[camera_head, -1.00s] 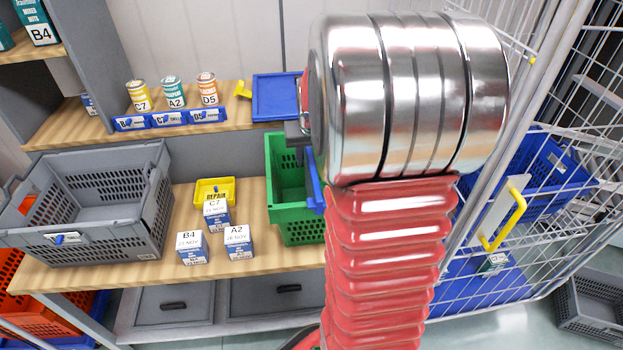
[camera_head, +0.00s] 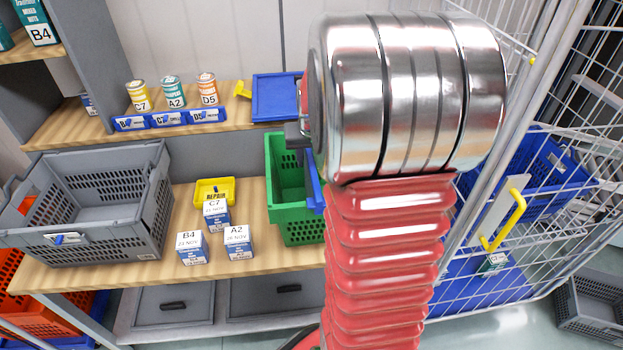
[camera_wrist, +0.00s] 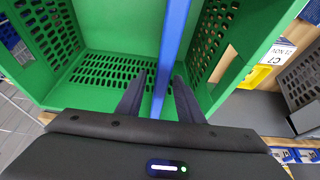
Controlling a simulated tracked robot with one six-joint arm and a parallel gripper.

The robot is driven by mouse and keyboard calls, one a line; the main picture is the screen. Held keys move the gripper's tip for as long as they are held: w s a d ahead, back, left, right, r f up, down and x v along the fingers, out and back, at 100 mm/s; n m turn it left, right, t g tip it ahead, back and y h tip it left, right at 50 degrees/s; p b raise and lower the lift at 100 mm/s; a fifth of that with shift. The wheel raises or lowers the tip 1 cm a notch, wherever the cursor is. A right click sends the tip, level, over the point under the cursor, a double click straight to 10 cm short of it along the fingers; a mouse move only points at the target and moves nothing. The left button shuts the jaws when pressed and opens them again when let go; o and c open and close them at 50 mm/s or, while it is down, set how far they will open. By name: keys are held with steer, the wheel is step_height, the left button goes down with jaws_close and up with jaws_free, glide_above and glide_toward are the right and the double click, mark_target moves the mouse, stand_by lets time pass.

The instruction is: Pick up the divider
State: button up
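The divider is a thin blue panel (camera_wrist: 172,45) standing on edge across the green crate (camera_wrist: 115,22), as seen in the wrist view. In the head view a blue strip of the divider (camera_head: 315,182) shows at the right of the green crate (camera_head: 284,187), partly hidden by my arm. My gripper (camera_wrist: 160,76) is open, with one dark finger on each side of the divider. A narrow gap shows between each finger and the panel. In the head view my fingers are mostly hidden behind my arm.
A grey crate (camera_head: 150,215), a yellow bin (camera_head: 228,184) and several small labelled boxes (camera_head: 238,243) stand left of the green crate. Cans and a blue tray (camera_head: 275,97) are on the upper shelf. A wire cage trolley (camera_head: 540,90) stands close on the right.

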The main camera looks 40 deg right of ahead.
jaws_close()
stand_by(0.3)
steer(key=shift+r, duration=0.1)
step_height(320, 180, up, 28)
steer(key=shift+r, duration=0.2)
stand_by(0.7)
stand_by(0.8)
